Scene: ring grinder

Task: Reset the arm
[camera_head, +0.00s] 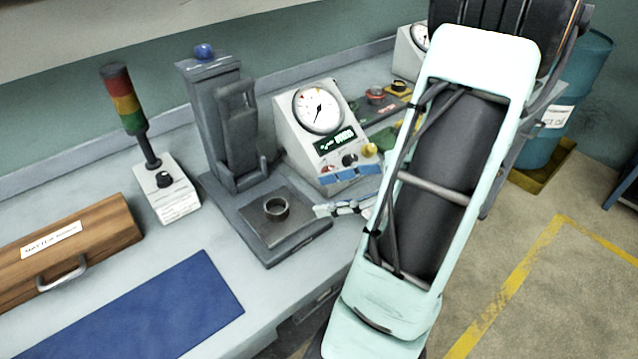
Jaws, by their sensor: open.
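My arm fills the right of the head view, a pale mint frame around a dark inner link, reaching up past the bench edge. A small part of what looks like my gripper (346,209) shows left of the arm, over the bench beside the grinder's base plate. The rest of it is hidden behind the arm. The gripper looks open, and I see nothing held in it. A metal ring (276,208) sits on the base plate of the grey grinder (224,125), left of the gripper and apart from it.
On the bench (150,245) stand a signal tower (124,100), a gauge box (318,135), a wooden case (70,245) and a blue mat (165,310). A blue barrel (580,95) stands at the back right. The floor (560,310) at right is clear.

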